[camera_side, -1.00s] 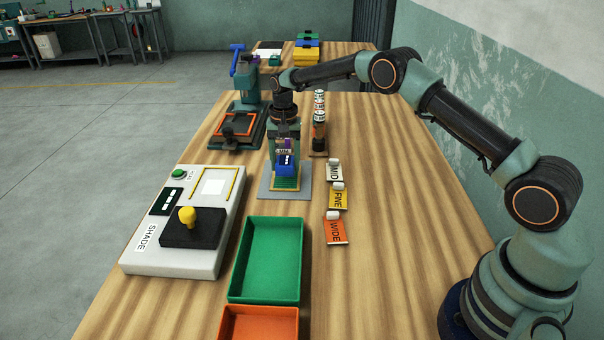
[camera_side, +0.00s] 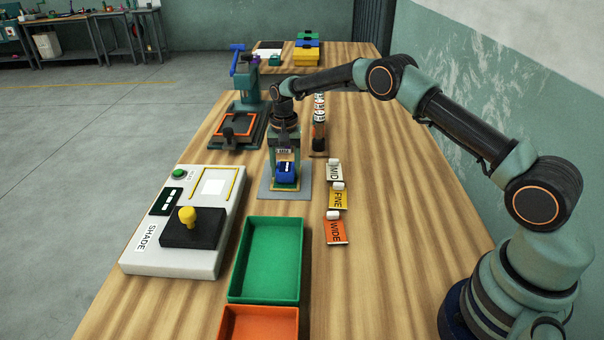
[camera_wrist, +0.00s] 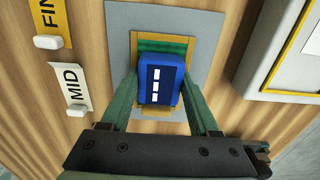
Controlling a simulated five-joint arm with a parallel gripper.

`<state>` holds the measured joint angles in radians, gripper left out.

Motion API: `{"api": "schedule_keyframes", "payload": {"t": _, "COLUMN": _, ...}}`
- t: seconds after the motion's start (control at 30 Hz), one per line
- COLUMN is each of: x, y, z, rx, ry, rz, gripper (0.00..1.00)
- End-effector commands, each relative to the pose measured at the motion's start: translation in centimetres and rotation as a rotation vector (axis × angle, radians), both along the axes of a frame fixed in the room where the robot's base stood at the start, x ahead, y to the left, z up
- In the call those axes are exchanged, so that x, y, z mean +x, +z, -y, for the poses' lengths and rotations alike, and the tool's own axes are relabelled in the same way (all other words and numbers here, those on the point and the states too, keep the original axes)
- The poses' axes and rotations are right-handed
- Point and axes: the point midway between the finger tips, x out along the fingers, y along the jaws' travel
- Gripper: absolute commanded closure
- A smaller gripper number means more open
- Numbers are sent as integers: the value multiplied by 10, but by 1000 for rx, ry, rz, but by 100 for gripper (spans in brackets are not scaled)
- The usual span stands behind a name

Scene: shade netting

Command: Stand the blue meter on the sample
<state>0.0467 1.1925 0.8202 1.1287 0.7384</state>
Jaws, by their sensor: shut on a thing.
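The blue meter (camera_side: 287,172) is between the two fingers of my gripper (camera_side: 285,172), over the sample. In the wrist view the meter (camera_wrist: 162,84) has a dark display with white marks facing the camera, and the green fingers (camera_wrist: 160,100) are shut on its sides. The sample (camera_wrist: 160,42) is a green netting piece in a yellow frame on a grey plate (camera_wrist: 118,15). The meter hides the middle of the sample. I cannot tell whether the meter's underside touches the netting.
The white SHADE box (camera_side: 205,262) stands at the left, with a green tray (camera_side: 268,302) in front. MID (camera_side: 334,172), FINE (camera_side: 339,201) and WIDE (camera_side: 337,232) tags lie to the right. A press with an orange-edged frame (camera_side: 236,122) stands behind. Bare wood lies right of the tags.

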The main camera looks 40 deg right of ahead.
Motion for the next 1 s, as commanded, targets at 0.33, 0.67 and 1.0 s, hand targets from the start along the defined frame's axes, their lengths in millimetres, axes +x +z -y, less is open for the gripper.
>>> {"api": "schedule_keyframes", "payload": {"t": 0.33, "x": 0, "y": -2, "z": 0, "rx": 0, "ry": 0, "rz": 1, "gripper": 100}}
{"api": "schedule_keyframes", "payload": {"t": 0.67, "x": 0, "y": -6, "z": 0, "rx": 0, "ry": 0, "rz": 1, "gripper": 100}}
{"api": "schedule_keyframes", "payload": {"t": 1.0, "x": 0, "y": -6, "z": 0, "rx": 0, "ry": 0, "rz": 1, "gripper": 34}}
